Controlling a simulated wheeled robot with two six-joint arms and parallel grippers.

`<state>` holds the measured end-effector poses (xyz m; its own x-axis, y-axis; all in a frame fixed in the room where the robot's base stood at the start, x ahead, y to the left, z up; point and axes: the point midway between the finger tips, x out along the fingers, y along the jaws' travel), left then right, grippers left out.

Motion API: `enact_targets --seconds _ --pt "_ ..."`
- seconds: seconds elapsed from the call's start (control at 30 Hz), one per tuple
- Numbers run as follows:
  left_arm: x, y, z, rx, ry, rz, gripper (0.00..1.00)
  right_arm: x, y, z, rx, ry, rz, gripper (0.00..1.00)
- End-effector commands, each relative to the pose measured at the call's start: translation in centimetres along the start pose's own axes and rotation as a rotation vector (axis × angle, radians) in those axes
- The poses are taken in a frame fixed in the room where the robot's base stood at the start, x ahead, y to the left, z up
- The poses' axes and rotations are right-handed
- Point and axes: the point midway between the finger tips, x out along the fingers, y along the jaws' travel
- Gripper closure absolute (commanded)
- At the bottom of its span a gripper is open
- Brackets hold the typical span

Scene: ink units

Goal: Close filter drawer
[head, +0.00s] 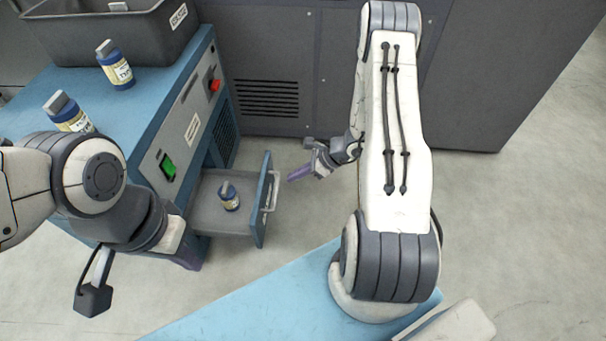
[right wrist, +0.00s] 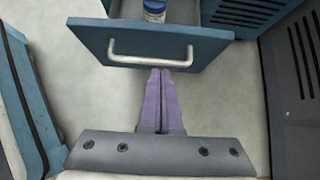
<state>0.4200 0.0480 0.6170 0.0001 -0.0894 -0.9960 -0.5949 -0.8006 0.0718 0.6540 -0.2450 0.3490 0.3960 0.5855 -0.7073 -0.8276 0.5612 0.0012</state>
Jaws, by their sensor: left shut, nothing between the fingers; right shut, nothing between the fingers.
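The filter drawer (head: 207,217) is pulled out of the blue cabinet (head: 140,125), with a small dark bottle (head: 229,197) standing inside. Its blue front with a silver handle (head: 271,192) faces right; the handle also shows in the right wrist view (right wrist: 150,56). My right gripper (head: 292,176) is shut and empty, just right of the drawer front. In the right wrist view its purple fingers (right wrist: 160,75) point at the handle's lower bar, and I cannot tell whether they touch. My left gripper (head: 189,262) is low beside the cabinet, left of the drawer, mostly hidden behind its wrist.
A grey bin (head: 105,35) and two bottles with pale labels (head: 117,70) (head: 70,113) stand on the cabinet top. A grey vented unit (head: 290,70) stands behind. Open floor (head: 275,225) lies right of the drawer.

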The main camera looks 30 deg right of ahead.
Motion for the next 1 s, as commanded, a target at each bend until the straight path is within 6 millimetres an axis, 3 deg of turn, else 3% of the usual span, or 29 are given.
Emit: enact_targets --seconds 0.03,0.1,0.17,0.3,0.53,1.0 --pt "1.1 -0.1 0.1 0.0 0.0 0.0 1.0 1.7 0.1 -0.3 -0.003 0.0 0.005 1.0" --pt "1.7 -0.1 0.1 0.0 0.0 0.0 1.0 3.1 0.1 -0.3 -0.004 0.0 0.003 1.0" --pt "2.2 -0.2 0.1 0.0 0.0 0.0 1.0 4.2 0.1 -0.3 -0.004 0.0 0.004 1.0" --pt "2.8 -0.2 0.2 0.0 0.0 0.0 1.0 5.4 0.0 1.6 -0.007 0.0 0.002 1.0" --pt "3.2 -0.2 0.2 0.0 0.0 0.0 1.0 6.2 0.0 2.8 -0.003 0.0 0.0 1.0" --pt "3.2 -0.2 0.2 0.0 0.0 0.0 1.0 6.1 -0.2 2.8 0.004 0.0 -0.006 1.0"
